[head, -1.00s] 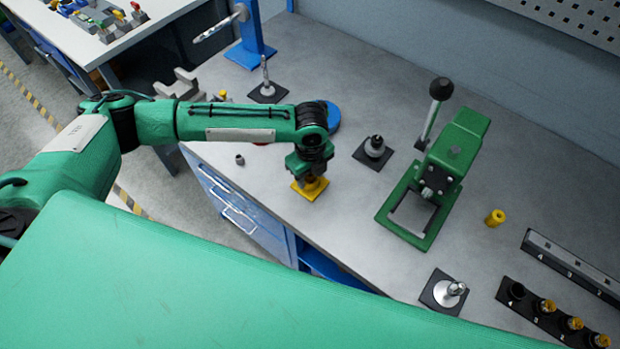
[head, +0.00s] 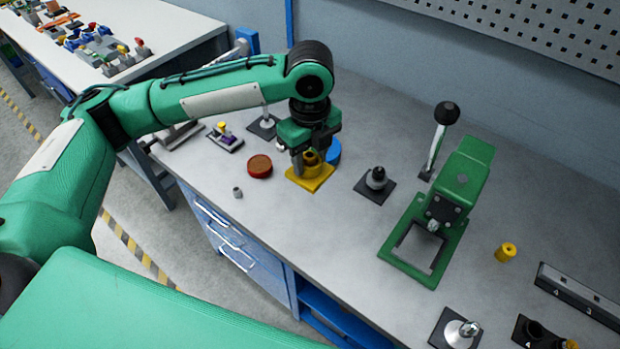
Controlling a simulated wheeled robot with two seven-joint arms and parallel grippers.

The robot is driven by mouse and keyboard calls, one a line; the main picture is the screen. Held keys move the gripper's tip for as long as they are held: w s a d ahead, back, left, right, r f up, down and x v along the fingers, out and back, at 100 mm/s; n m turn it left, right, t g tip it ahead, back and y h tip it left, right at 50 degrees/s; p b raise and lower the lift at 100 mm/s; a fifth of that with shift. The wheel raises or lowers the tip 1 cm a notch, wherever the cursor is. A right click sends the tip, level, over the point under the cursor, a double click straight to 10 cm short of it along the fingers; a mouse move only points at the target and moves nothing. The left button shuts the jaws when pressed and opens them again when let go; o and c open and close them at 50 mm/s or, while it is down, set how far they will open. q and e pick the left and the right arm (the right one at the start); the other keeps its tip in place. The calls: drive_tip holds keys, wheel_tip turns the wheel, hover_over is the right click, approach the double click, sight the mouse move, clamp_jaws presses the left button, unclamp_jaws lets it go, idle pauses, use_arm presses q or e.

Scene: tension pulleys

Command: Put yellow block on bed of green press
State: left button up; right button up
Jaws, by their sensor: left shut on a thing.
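The yellow block (head: 313,181) has a flat square base and a raised middle part, with its top partly hidden by my gripper. My left gripper (head: 311,160) points down over it and is shut on its raised part. The height of the block over the table is hard to judge. The green press (head: 462,175) stands to the right, with a black-knobbed lever at its back. Its bed (head: 412,265) is a low green frame with a grey middle, and nothing lies on it. My right gripper is not in view.
A black plate with a grey-black knob (head: 376,179) stands between block and press. A red disc (head: 259,166) and a blue disc (head: 334,151) lie near the gripper. A yellow cylinder (head: 506,252) stands right of the press. A small grey piece (head: 237,192) is near the front edge.

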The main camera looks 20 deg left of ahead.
use_arm(q)
drive_tip(key=shift+r, duration=0.95)
drive_tip(key=n, duration=0.2)
drive_tip(key=a+f+n, duration=0.1)
drive_tip(key=n, duration=0.3)
drive_tip(key=shift+a+f, duration=0.15)
drive_tip(key=shift+a, duration=0.25)
drive_tip(key=n, duration=0.1)
drive_tip(key=a+n, duration=0.1)
drive_tip(key=n, duration=0.1)
drive_tip(key=f+n, duration=0.1)
drive_tip(key=n, duration=0.1)
drive_tip(key=shift+w+a, duration=0.1)
drive_tip(key=shift+a, duration=0.05)
drive_tip(key=s+a+f+n, duration=0.3)
drive_tip(key=s+f+n, duration=0.2)
drive_tip(key=n, duration=0.9)
wheel_tip(320, 180, down, 4)
drive_tip(key=shift+a+r, duration=0.25)
drive_tip(key=shift+a, duration=0.05)
